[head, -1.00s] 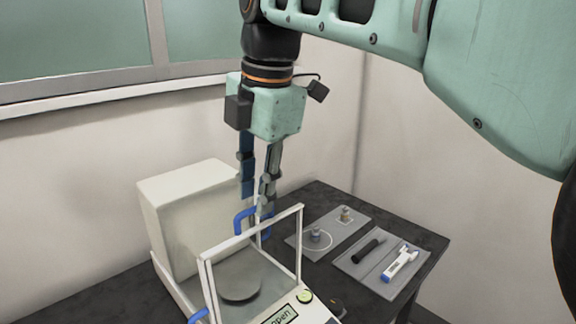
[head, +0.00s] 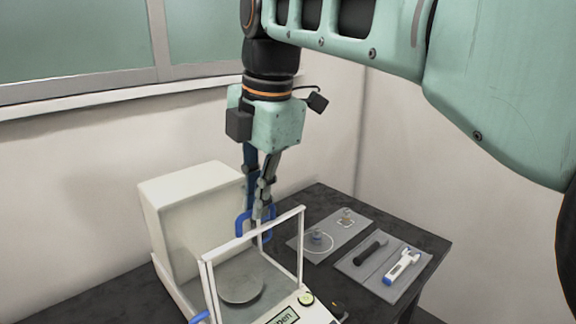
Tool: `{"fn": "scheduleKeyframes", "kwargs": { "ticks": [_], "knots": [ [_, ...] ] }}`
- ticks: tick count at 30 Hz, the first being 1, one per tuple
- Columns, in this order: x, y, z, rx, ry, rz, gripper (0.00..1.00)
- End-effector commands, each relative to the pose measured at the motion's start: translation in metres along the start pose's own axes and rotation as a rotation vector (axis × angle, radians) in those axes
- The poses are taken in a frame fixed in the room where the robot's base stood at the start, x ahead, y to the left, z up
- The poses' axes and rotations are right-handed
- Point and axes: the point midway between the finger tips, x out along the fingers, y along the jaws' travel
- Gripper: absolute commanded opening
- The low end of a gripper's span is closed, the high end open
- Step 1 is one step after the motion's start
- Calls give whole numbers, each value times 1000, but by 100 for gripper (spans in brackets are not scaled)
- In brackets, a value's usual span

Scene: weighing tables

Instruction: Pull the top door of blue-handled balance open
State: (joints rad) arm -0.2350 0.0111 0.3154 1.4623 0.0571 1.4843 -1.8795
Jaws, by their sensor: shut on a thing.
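The blue-handled balance (head: 185,205) has a white body at the back and a clear weighing chamber with a white frame (head: 303,245) in front. A round pan (head: 241,288) lies inside. A blue handle (head: 240,226) stands up at the chamber's top rear, and more blue (head: 268,236) shows just right of it. My gripper (head: 257,222) points down between these blue parts, with its fingers closed together on the blue handle. The fingertips partly cover the handle, so the exact contact is hidden. The clear top door panel is hard to make out.
Another blue handle (head: 200,316) is at the chamber's lower left. Right of the balance, a grey mat (head: 334,217) holds small weights, and a second mat (head: 352,262) holds a dark tool (head: 371,250) and a white-and-blue pipette-like tool (head: 402,266). The wall is close behind.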

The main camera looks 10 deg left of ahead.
Motion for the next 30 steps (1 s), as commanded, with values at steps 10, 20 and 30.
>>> {"fn": "scheduleKeyframes", "kwargs": {
  "ticks": [10,20,30],
  "knots": [
    [-5,31,-1,-5,-3,5,0],
    [5,88,-1,-3,-2,8,0],
    [15,135,0,-2,-2,9,0]
  ]
}}
